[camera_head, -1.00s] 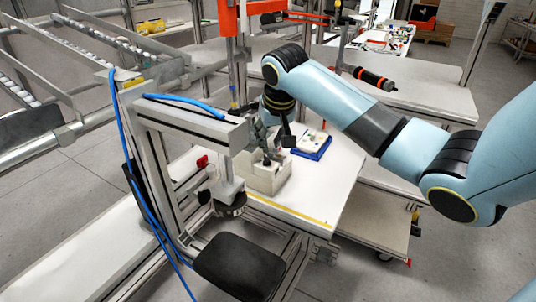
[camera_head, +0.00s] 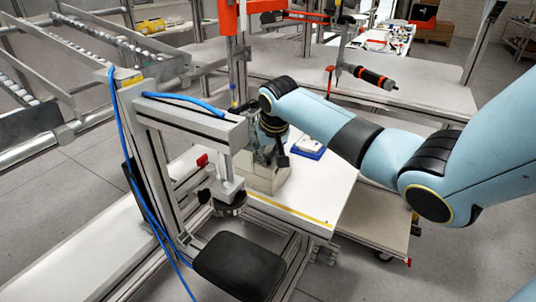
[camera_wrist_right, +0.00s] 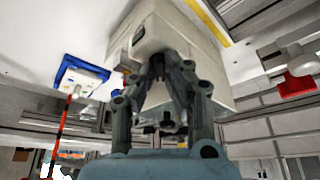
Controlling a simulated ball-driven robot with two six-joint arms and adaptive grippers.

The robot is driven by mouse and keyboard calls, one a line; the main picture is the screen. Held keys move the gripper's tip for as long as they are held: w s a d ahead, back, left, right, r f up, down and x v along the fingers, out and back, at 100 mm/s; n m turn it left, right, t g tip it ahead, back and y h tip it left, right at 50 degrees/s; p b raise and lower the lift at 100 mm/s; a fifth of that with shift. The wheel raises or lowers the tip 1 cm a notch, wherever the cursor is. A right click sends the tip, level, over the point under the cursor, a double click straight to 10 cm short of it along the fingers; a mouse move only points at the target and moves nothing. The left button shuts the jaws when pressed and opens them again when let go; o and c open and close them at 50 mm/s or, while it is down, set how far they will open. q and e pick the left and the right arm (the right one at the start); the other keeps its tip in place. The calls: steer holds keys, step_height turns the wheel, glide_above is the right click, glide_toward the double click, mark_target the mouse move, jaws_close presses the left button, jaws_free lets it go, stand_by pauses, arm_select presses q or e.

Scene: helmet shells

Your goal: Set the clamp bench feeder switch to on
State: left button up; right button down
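A beige box-like unit (camera_head: 266,181), which looks like the feeder, stands on the white bench top beside the clamp frame. My right gripper (camera_head: 270,160) is right at its top in the head view. In the right wrist view the box (camera_wrist_right: 205,55) fills the space behind the fingers, and the right gripper's fingertips (camera_wrist_right: 160,66) come together against or very near its face. Nothing held shows between them. The switch itself cannot be made out; the gripper hides that part of the box. My left gripper is not in view.
The metal clamp frame (camera_head: 185,115) with a blue hose stands just left of the box. A blue tray (camera_head: 308,148) with a white part lies behind right; it also shows in the wrist view (camera_wrist_right: 82,76). A red knob (camera_head: 202,160) is on the frame. The bench's front right is clear.

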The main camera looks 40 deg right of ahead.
stand_by(0.3)
steer(key=shift+r+n+p, duration=0.1)
steer(key=shift+n+p, duration=0.7)
steer(key=shift+p, duration=0.05)
steer(key=shift+d+n+t+y+p, duration=0.15)
steer(key=shift+n+y+p, duration=0.15)
steer(key=shift+n, duration=0.3)
steer(key=shift+n+t+y+p, duration=0.2)
steer(key=shift+n+y, duration=0.2)
steer(key=shift+n, duration=0.2)
steer(key=shift+d+n+y, duration=0.1)
steer(key=shift+n+y, duration=0.4)
steer(key=shift+n, duration=0.7)
steer(key=shift+n+y+b, duration=0.3)
steer(key=shift+n+y, duration=0.1)
steer(key=shift+n, duration=0.7)
steer(key=c, duration=1.7)
jaws_free()
steer(key=shift+o, duration=0.2)
